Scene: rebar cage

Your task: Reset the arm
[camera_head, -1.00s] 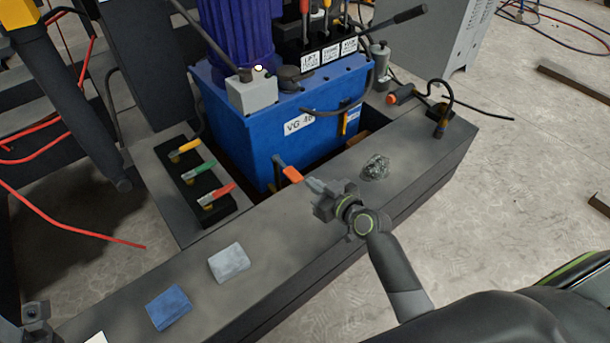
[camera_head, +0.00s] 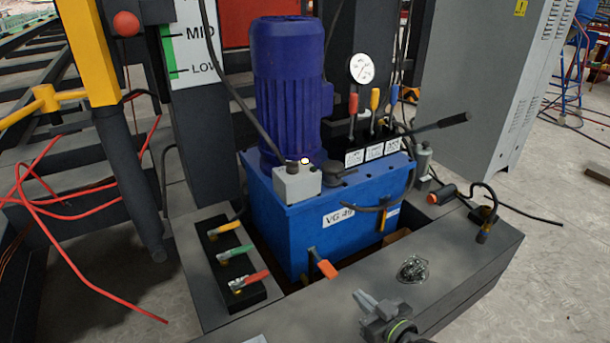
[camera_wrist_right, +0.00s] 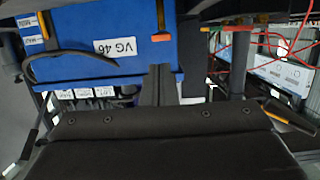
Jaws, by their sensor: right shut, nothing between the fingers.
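My right gripper (camera_head: 366,302) shows at the bottom of the head view, above the dark grey ledge in front of the blue hydraulic unit (camera_head: 325,245). Its fingers are together with nothing between them. An orange-handled valve lever (camera_head: 324,265) is to its upper left, apart from it. My left gripper is not in view.
A crumpled wire-like clump (camera_head: 412,269) lies on the ledge right of the gripper. Yellow, green and red levers (camera_head: 238,262) sit on a black block at left. A hose fitting (camera_head: 486,225) stands at right.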

